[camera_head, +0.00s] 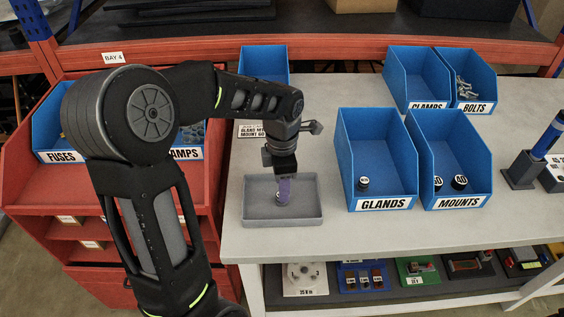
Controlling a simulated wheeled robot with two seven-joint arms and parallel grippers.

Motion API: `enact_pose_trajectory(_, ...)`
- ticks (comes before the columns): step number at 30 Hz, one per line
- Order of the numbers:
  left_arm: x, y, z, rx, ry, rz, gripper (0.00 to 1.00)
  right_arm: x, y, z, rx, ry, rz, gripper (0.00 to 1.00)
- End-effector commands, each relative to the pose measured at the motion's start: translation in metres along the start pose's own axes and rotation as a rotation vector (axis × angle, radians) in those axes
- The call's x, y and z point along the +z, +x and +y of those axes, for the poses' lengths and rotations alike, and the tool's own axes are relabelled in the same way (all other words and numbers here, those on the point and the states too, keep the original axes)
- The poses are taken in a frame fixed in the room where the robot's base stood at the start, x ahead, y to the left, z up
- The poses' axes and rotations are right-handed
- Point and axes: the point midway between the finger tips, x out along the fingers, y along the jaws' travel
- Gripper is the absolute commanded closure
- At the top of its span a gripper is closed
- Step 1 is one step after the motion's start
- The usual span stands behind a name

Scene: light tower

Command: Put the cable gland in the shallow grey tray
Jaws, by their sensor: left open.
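The shallow grey tray (306,215) sits on the light worktable, left of the blue bins. My left gripper (283,196) points down into the tray, its purple fingers open and low over the tray floor. Another small black gland (363,183) with a white top stands in the blue GLANDS bin (382,203). My right gripper is out of view.
The MOUNTS bin (459,202) beside GLANDS holds black round parts. CLAMPS (428,106) and BOLTS (474,107) bins stand behind. A blue bin (264,63) stands behind my arm. A blue cylinder in a dark stand (521,170) is at the right. The table behind the tray is partly clear.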

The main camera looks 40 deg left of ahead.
Motion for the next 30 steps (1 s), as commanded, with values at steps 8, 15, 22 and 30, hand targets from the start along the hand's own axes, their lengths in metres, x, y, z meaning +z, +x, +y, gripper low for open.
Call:
enact_pose_trajectory(8,0.001,-0.059,0.001,0.005,-0.001,-0.004,0.55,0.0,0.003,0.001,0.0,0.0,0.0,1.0)
enact_pose_trajectory(15,0.0,-0.09,0.001,0.002,-0.001,-0.002,0.55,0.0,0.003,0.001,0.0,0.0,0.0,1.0)
enact_pose_trajectory(22,0.0,-0.094,0.0,-0.001,-0.001,0.0,0.55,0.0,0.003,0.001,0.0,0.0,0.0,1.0)
enact_pose_trajectory(30,0.0,-0.094,0.0,0.0,-0.001,0.0,0.55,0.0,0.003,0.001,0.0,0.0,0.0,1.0)
